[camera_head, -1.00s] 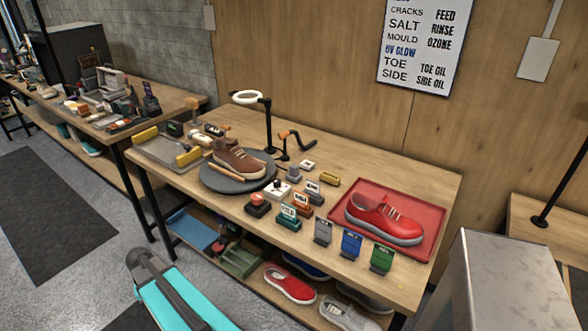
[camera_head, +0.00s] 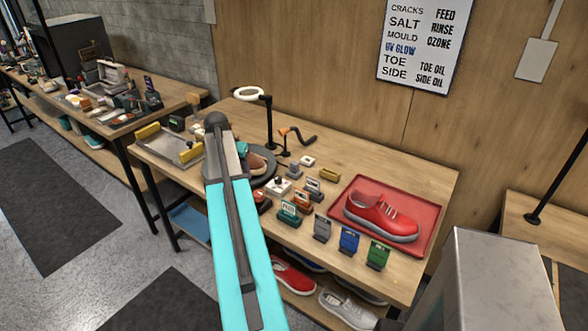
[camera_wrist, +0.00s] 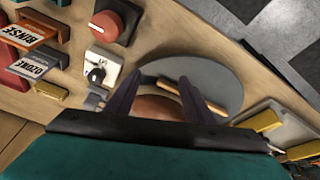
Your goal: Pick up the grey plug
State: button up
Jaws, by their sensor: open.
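A small grey block (camera_head: 294,172), which may be the grey plug, stands on the bench right of the round turntable; I cannot tell for sure. It seems to show in the wrist view too, as a grey piece (camera_wrist: 95,99) left of my gripper. My gripper (camera_wrist: 159,80) is open, its two dark fingers apart with nothing held. It is over the dark grey turntable (camera_wrist: 222,75) and the brown sneaker (camera_wrist: 160,106), which the fingers and palm partly hide.
A white box with a black knob (camera_wrist: 100,72) and a red button (camera_wrist: 112,20) stand beside the turntable. Sign cards line the bench front. A red tray (camera_head: 424,236) holds a red sneaker (camera_head: 382,216).

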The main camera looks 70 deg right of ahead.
jog(key=s+d+r+m, duration=0.2)
jog(key=s+d+r, duration=0.2)
jog(key=s+d, duration=0.2)
jog(key=s+d+r+m+g, duration=0.1)
jog(key=s+d+r+m, duration=0.1)
jog(key=s+d+r, duration=0.3)
jog(key=s, duration=0.2)
jog(key=shift+s+d+h, duration=0.35)
jog(key=shift+s+h, duration=0.05)
jog(key=shift+f, duration=0.15)
jog(key=p, duration=0.3)
send_over(293, 163)
jog(key=a, duration=0.2)
jog(key=shift+w+a+f, duration=0.1)
jog(key=shift+f, duration=1.85)
jog(key=shift+w+f, duration=0.1)
jog(key=shift+f, duration=1.85)
jog(key=shift+f, duration=0.1)
jog(key=shift+s+d+f+p, duration=0.1)
jog(key=shift+d+f+p, duration=0.45)
jog(key=shift+f+p, duration=0.2)
jog(key=shift+p+x, duration=0.55)
jog(key=shift+x, duration=1.05)
jog(key=shift+a, duration=0.1)
